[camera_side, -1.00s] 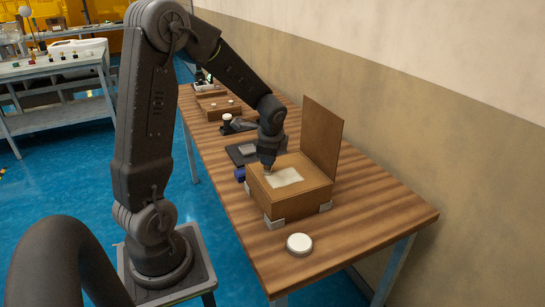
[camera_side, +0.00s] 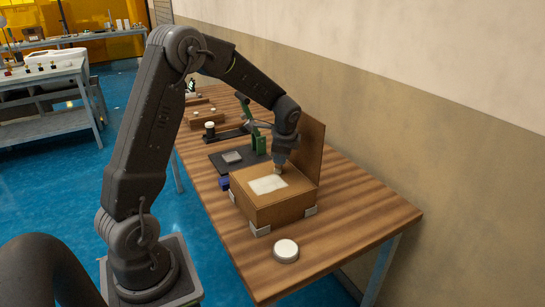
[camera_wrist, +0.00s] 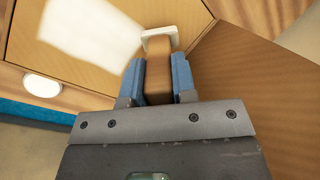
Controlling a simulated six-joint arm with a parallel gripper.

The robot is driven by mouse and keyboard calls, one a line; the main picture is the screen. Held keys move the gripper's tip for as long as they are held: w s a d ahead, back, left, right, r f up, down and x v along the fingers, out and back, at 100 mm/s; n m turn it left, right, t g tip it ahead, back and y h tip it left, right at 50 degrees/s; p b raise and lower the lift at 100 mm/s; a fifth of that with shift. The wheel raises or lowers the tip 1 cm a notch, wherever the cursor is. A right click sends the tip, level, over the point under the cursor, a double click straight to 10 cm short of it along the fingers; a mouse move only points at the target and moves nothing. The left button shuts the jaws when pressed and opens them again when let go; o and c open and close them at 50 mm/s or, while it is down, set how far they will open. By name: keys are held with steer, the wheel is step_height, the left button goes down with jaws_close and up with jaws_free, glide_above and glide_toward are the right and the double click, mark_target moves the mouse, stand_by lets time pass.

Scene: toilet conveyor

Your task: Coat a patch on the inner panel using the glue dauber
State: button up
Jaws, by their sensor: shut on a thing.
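My gripper (camera_side: 281,161) is shut on the glue dauber; its blue fingers (camera_wrist: 157,80) clasp the wooden handle in the wrist view. The dauber (camera_wrist: 158,62) has a brown block handle and a flat white pad (camera_wrist: 160,38) at its end. The pad is at the inner panel (camera_side: 291,181), the flat wooden top of a box, beside a pale whitish patch (camera_side: 267,184). The patch also shows in the wrist view (camera_wrist: 90,28), left of the pad. I cannot tell whether the pad touches the panel.
A brown board (camera_side: 308,145) stands upright at the box's far right edge, close to my gripper. A white round disc (camera_side: 286,251) lies on the table in front. A dark mat (camera_side: 222,166), a green tool (camera_side: 259,143) and other items stand behind. The table's right side is clear.

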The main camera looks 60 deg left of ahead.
steer(key=shift+w, duration=0.5)
steer(key=shift+w+r, duration=0.15)
steer(key=shift+r, duration=3.9)
steer(key=s+r+g, duration=0.3)
steer(key=s+r, duration=0.1)
steer(key=s, duration=0.6)
steer(key=shift+n, duration=0.3)
steer(key=shift+d+x, duration=0.25)
steer(key=shift+x, duration=1.1)
steer(key=shift+d+x, duration=0.2)
steer(key=shift+x, duration=1.1)
steer(key=shift+f, duration=0.15)
